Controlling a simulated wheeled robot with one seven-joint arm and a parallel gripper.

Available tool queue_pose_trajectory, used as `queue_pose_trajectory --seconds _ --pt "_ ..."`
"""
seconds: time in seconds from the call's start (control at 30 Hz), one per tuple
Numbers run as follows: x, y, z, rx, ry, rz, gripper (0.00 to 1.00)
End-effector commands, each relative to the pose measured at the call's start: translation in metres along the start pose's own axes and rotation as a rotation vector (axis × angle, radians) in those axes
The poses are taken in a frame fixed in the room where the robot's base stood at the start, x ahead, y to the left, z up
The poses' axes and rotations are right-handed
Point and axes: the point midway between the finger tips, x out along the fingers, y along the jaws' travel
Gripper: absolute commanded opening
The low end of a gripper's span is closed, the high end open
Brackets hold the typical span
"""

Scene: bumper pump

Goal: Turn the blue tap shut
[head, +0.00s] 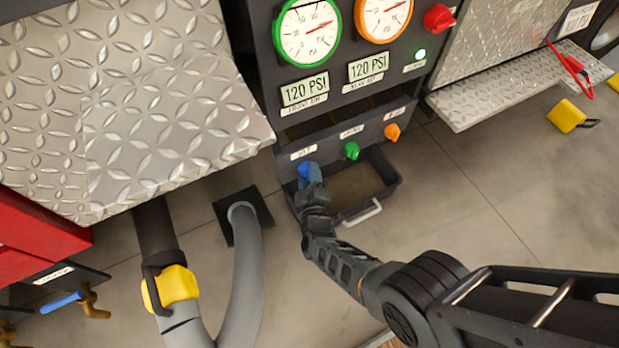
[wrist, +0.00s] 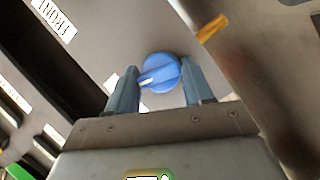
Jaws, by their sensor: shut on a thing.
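The blue tap (head: 304,170) is a round knob at the left end of a row of three taps on the dark pump panel. In the wrist view the blue tap (wrist: 161,73) sits between my two fingers, its white pointer mark toward the lower left. My gripper (head: 312,176) is at the tap in the head view and hides part of it. In the wrist view my gripper (wrist: 158,88) has a finger on each side of the knob and is shut on it.
The green tap (head: 351,150) and orange tap (head: 392,131) are to the right on the same panel. A dark tray with a light handle (head: 362,212) lies below. A grey hose (head: 247,260) and a yellow-handled coupling (head: 172,288) stand to the left. Open floor lies to the right.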

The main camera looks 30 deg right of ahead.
Motion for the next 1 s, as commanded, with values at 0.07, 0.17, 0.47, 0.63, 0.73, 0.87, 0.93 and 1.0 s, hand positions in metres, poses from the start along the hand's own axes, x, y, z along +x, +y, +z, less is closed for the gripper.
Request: queue_pose_trajectory --seconds 0.07,0.17,0.47,0.63,0.73,0.87,0.93,1.0 --pt "-0.0005 -0.0083 -0.0021 -0.056 0.013 0.007 0.21" --pt "-0.0004 -0.0085 -0.0021 -0.118 0.018 0.031 0.21" --pt "-0.0003 -0.0079 -0.0018 -0.236 0.025 0.078 0.21" --pt "-0.0004 -0.0074 -0.002 -0.262 0.027 0.088 0.21" --pt "-0.0004 -0.0071 -0.002 -0.267 0.028 0.09 0.21" --pt "-0.0005 -0.0069 -0.002 -0.269 0.028 0.091 0.21" --pt "-0.0005 -0.0069 -0.002 -0.269 0.028 0.091 0.21" --pt "-0.0005 -0.0069 -0.0019 -0.269 0.028 0.091 0.21"
